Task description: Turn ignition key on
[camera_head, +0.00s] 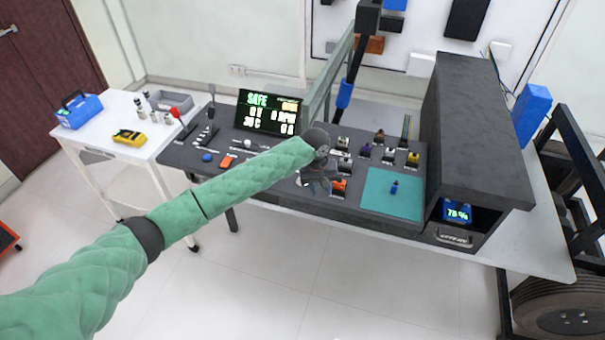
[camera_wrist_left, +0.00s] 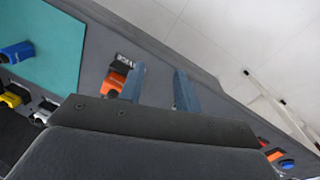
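My left gripper (camera_head: 318,184) is over the front of the dark console (camera_head: 270,183). In the left wrist view its two blue-grey fingers (camera_wrist_left: 159,78) are apart, with only dark panel surface visible between them. An orange control (camera_head: 339,187) with a small labelled block is right beside the gripper; in the left wrist view the orange control (camera_wrist_left: 116,84) is just left of the left finger, partly hidden by it. I cannot tell whether they touch. A small blue piece (camera_head: 394,188) stands on a teal mat to the right. I cannot tell which control is the ignition key. My right gripper is out of view.
A display (camera_head: 269,113) reading SAFE stands at the console's back. Several coloured controls (camera_head: 378,145) sit behind the mat. A dark housing (camera_head: 470,130) rises at the right. A white side table (camera_head: 105,140) stands left. The floor in front is clear.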

